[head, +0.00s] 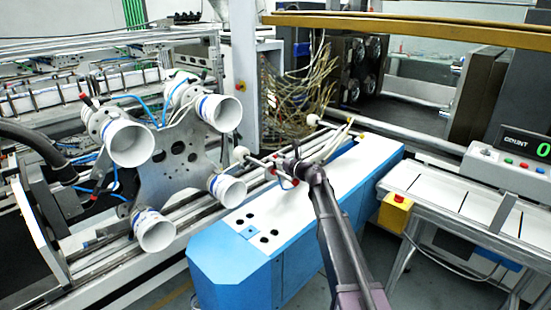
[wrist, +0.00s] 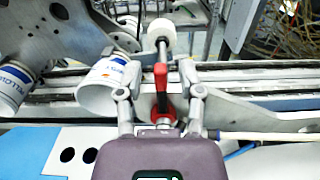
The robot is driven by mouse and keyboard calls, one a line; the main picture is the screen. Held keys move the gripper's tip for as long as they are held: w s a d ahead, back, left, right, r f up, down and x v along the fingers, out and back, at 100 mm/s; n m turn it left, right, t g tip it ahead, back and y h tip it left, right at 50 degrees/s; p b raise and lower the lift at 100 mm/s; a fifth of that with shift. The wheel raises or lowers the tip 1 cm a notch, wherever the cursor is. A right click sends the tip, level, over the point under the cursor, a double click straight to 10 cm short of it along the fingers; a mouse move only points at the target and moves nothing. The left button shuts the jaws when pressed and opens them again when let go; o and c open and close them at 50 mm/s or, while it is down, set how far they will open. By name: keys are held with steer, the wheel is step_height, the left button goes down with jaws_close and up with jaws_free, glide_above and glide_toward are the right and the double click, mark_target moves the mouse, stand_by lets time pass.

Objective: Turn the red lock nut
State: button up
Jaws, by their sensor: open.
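A red lock nut with an upright red lever (wrist: 161,76) sits on a grey rod in the wrist view. A white roller (wrist: 161,34) is at the rod's far end. My gripper (wrist: 155,68) is open, with one finger on each side of the red lever. I cannot tell whether either finger touches it. In the head view my gripper (head: 284,168) is over the rails behind the white-topped blue cabinet, and red shows beside it. The nut's details are too small to tell there.
White cups (head: 156,232) on a metal plate (head: 180,158) stand to the left; one cup (wrist: 100,92) is close to my left finger in the wrist view. The blue cabinet (head: 236,262) lies below my arm. A conveyor (head: 455,200) is at right.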

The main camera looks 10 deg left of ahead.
steer(key=shift+w+a, duration=0.25)
steer(key=shift+a, duration=0.1)
jaws_close()
steer(key=shift+d, duration=0.2)
steer(key=shift+s+a, duration=0.1)
steer(key=shift+a, duration=0.2)
